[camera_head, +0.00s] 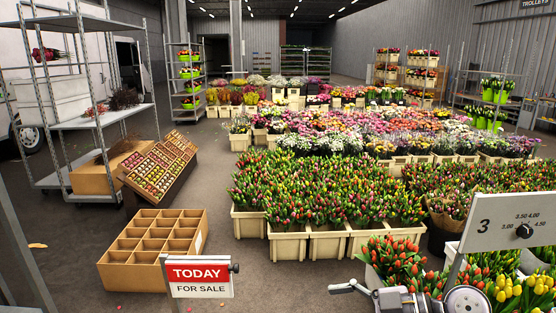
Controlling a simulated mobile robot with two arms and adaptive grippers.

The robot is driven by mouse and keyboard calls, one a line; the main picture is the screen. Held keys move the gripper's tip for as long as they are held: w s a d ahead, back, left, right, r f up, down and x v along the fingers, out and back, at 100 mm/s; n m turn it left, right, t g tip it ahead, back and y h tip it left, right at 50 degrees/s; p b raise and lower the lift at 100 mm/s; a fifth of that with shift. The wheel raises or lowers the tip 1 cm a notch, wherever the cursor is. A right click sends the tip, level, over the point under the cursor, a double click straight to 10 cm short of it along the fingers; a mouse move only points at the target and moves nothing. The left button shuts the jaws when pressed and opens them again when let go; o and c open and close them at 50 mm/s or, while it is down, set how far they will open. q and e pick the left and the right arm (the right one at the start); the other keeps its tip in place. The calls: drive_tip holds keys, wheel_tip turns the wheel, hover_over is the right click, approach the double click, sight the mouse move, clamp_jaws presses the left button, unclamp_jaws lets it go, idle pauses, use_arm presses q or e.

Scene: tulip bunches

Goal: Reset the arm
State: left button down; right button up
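My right arm shows at the bottom edge, right of centre, with grey links and a round joint. Its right gripper (342,287) points left, low in front of the tulip crates. Its fingers are small and seen edge-on, so I cannot tell whether they are open or shut. No object shows clearly in it. My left gripper is not in view.
A divided cardboard box (150,249) stands on the floor at left, behind a "TODAY FOR SALE" sign (199,276). Tulip crates (288,241) fill the middle. A numbered dial sign (509,221) and tulip bunches (395,262) are at right. Floor around the box is mostly clear.

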drive_tip(key=a+r+m+t+y, duration=0.1)
drive_tip(key=a+r+t+y, duration=0.3)
drive_tip(key=r, duration=0.3)
drive_tip(key=w+d+r+m+t+h, duration=0.3)
drive_tip(key=d+m+t, duration=0.25)
drive_tip(key=t, duration=0.45)
drive_tip(key=s+d+f+m+g+h, duration=0.1)
drive_tip(key=s+d+f+m+h, duration=0.1)
drive_tip(key=d+f+m+h, duration=1.15)
drive_tip(key=s+a+f+n+g, duration=0.25)
drive_tip(key=s+f+g, duration=0.45)
drive_tip(key=s+f, duration=0.4)
drive_tip(key=s+a+f+n+g, duration=0.25)
drive_tip(key=s+f+g, duration=0.35)
drive_tip(key=s+f, duration=0.45)
drive_tip(key=s+f+g, duration=0.1)
drive_tip(key=s+f, duration=0.1)
drive_tip(key=f, duration=1)
drive_tip(key=s+f, duration=0.2)
drive_tip(key=f, duration=1.1)
drive_tip(key=s+d+f+g, duration=0.1)
drive_tip(key=s+d+f, duration=0.2)
drive_tip(key=s+f, duration=1.1)
drive_tip(key=shift+s+f+g+h, duration=0.3)
drive_tip(key=shift+s+h, duration=0.15)
drive_tip(key=shift+s, duration=0.6)
